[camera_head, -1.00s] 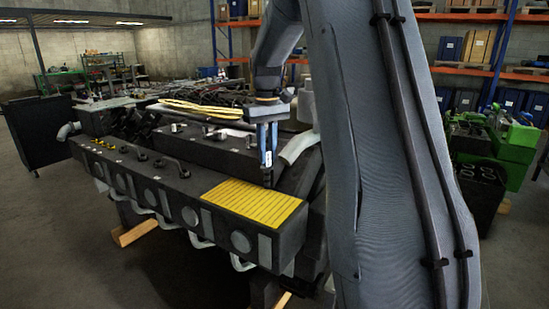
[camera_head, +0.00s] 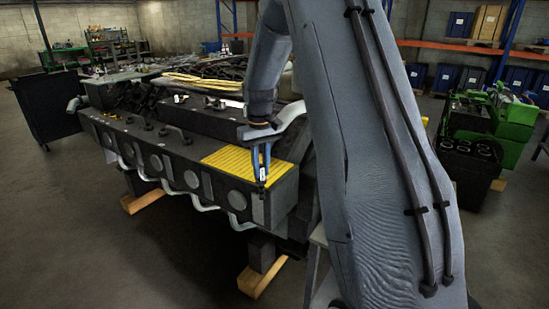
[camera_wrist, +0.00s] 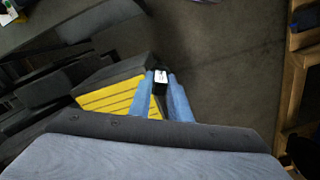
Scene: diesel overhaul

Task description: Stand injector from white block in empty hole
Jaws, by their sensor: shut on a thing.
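My gripper (camera_head: 262,174) is pointing down at the front right corner of the yellow ribbed pad on the engine. It is shut on a small dark piece with a white top, likely the injector (camera_wrist: 160,82), seen between the blue fingers in the wrist view. The lower end of the held piece is hard to make out. The dark engine block (camera_head: 215,190) carries several small dark fittings (camera_head: 187,140) along its top, left of the pad. I cannot tell which spot is an empty hole. I cannot make out a white block.
The yellow pad (camera_head: 228,155) covers the right end of the engine top; it also shows in the wrist view (camera_wrist: 115,97). Yellow hoses (camera_head: 200,82) lie farther back. Wooden beams (camera_head: 262,277) support the engine. A green machine (camera_head: 517,125) stands right. Floor in front is clear.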

